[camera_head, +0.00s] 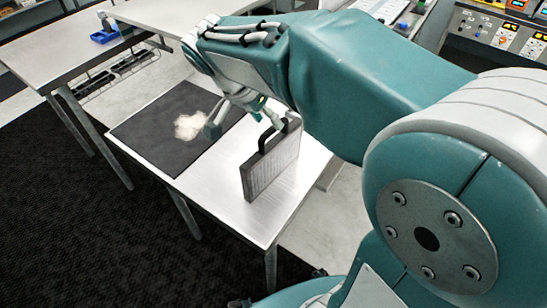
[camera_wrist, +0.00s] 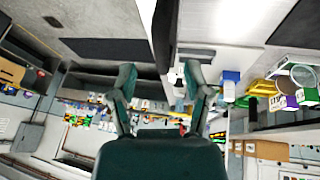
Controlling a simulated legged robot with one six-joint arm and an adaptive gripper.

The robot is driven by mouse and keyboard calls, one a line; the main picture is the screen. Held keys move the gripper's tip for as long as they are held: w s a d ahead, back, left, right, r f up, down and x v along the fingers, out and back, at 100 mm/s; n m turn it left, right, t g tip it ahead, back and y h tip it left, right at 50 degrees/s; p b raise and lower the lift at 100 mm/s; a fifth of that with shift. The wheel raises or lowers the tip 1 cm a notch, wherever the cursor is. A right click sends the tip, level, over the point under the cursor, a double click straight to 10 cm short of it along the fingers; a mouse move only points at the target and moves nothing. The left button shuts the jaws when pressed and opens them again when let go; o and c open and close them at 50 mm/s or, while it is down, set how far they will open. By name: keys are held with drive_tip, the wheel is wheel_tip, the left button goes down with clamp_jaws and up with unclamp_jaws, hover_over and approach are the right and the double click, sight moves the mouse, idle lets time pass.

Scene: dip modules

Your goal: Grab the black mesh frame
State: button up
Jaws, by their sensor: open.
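The black mesh frame (camera_head: 272,168) stands upright on the near white table, with a grey mesh face and a dark handle on top. My gripper (camera_head: 244,127) is open above the table, its two fingers spread wide. One finger is over the dark mat and the other is close to the frame's handle; I cannot tell if it touches. In the wrist view my open gripper (camera_wrist: 162,88) shows nothing held. A dark upright edge, seemingly the frame (camera_wrist: 165,35), is in view beyond the fingers, between them. My arm hides part of the scene behind the handle.
A black mat (camera_head: 165,135) with a pale fluffy clump (camera_head: 192,124) lies on the white table (camera_head: 205,190), left of the frame. Another table with a blue tray (camera_head: 104,36) stands at the back left. Bare tabletop lies in front of the frame.

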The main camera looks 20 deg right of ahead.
sight(271, 127)
drive_tip(key=shift+x, duration=2)
drive_tip(key=shift+w+a, duration=0.15)
clamp_jaws()
